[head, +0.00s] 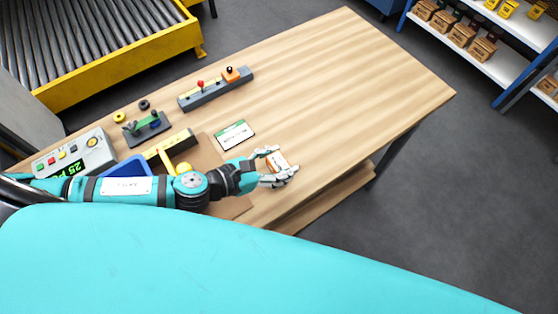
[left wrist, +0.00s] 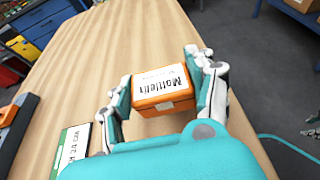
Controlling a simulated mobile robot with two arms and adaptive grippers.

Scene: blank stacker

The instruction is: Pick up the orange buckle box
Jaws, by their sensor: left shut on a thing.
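The orange buckle box (left wrist: 165,88) is a small orange box with a white label on top, seen large in the left wrist view. In the head view the box (head: 276,161) shows partly between the fingers. My left gripper (left wrist: 163,92) is shut on it, one finger on each side. In the head view my left gripper (head: 278,166) is near the front edge of the wooden table (head: 340,90). I cannot tell whether the box touches the table or is lifted.
A green-and-white card (head: 235,135) lies left of the gripper. A grey fixture with an orange block (head: 215,90), a control box (head: 75,155) and a blue tray (head: 125,167) stand farther left. The table's right part is clear. A roller conveyor (head: 80,45) stands behind.

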